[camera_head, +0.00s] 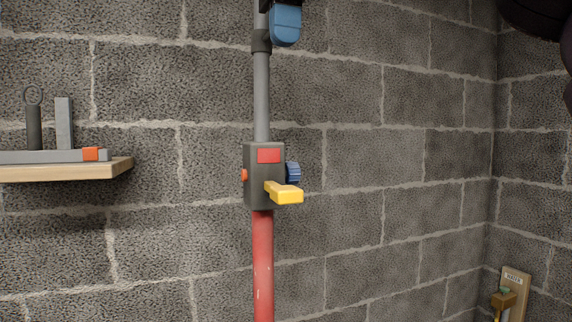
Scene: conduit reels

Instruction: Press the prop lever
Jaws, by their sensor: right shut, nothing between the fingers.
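A prop stands upright in front of the block wall, with a grey upper tube (262,95) and a red lower tube (263,265). A dark grey housing (252,195) joins the tubes. The yellow prop lever (286,194) sticks out from the housing's lower front, towards the right. A red patch (269,156) is above it, a blue knob (293,173) on the right side, and a small orange button (244,175) on the left side. My right gripper (540,18) shows only as a dark, cut-off shape at the top right, shut, empty and apart from the lever.
A blue part (285,25) is by the upper tube at the top edge. A wooden shelf (120,169) at left holds grey parts and an orange piece (90,154). A labelled wooden board (515,281) with a brass-coloured fitting is at lower right. Space around the lever looks clear.

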